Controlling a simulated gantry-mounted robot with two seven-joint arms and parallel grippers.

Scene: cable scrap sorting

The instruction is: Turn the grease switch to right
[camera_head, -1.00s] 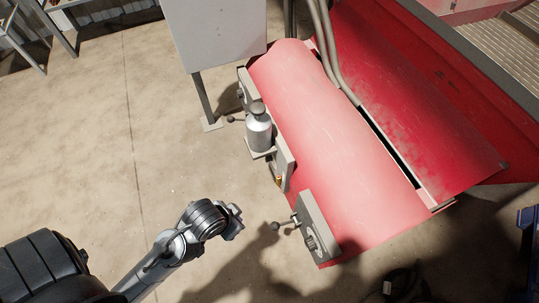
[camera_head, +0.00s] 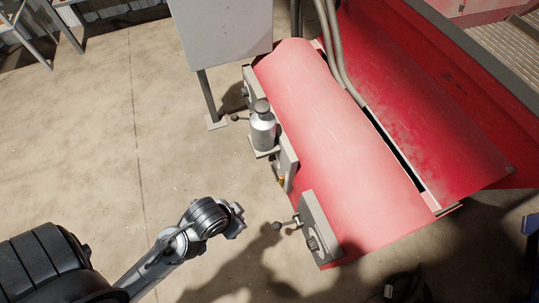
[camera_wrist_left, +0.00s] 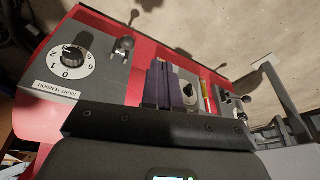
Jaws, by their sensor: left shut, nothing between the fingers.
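No label in view reads grease. A middle grey panel (camera_head: 289,164) stands on the red machine's side, under a silver bottle (camera_head: 263,132). My left gripper (camera_head: 240,221) is shut and empty in the air, left of the machine and apart from the panels. Its fingers also show in the left wrist view (camera_wrist_left: 164,86), in front of the middle panel. My right gripper is not in view.
The near panel (camera_head: 316,222) has a numbered dial (camera_wrist_left: 72,62) labelled "RIGHT TENSION" and a ball-ended lever (camera_head: 278,226) jutting left. The far panel's lever (camera_head: 236,116) juts out too. A grey cabinet (camera_head: 220,35) on legs stands behind. The floor at left is clear.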

